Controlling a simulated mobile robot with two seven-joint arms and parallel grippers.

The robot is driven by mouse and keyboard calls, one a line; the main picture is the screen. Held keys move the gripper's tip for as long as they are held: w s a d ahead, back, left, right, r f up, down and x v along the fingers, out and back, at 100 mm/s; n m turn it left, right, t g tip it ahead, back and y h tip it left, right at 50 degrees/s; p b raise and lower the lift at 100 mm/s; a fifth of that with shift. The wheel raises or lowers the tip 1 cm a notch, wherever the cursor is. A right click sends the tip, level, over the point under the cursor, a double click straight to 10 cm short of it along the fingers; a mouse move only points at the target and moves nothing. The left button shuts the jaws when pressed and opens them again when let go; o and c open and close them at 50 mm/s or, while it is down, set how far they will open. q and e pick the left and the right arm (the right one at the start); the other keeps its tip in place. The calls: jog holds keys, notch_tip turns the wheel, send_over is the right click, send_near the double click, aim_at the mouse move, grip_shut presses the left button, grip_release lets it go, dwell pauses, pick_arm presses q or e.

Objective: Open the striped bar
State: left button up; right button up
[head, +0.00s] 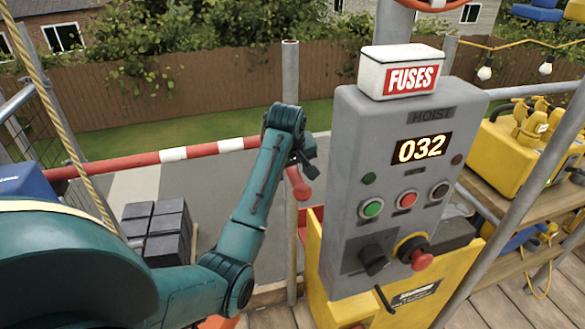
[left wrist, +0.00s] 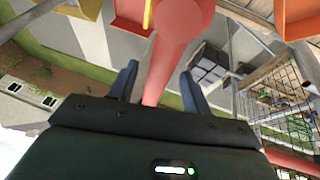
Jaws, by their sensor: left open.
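The striped bar (head: 202,150), red with white bands, runs level across the gap from the left toward a grey post (head: 291,85). My left gripper (head: 308,166) is by the post, at the bar's right end, just above a red rounded handle (head: 298,184). In the left wrist view, my open fingers (left wrist: 159,72) stand on either side of a red shaft (left wrist: 158,78) with a large round end (left wrist: 181,18). I cannot tell whether they touch it. My forearm hides part of the bar. My right gripper is not in view.
A grey hoist control box (head: 350,165) reading 032 stands close to the right of my gripper, with a FUSES box (head: 403,72) on top. Dark stacked blocks (head: 168,240) lie below the bar at left. Yellow equipment (head: 510,145) sits on shelves at right.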

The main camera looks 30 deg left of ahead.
pick_arm(q)
jog(key=shift+w+f, duration=0.1)
jog(key=shift+f, duration=0.05)
grip_shut()
dwell(0.5)
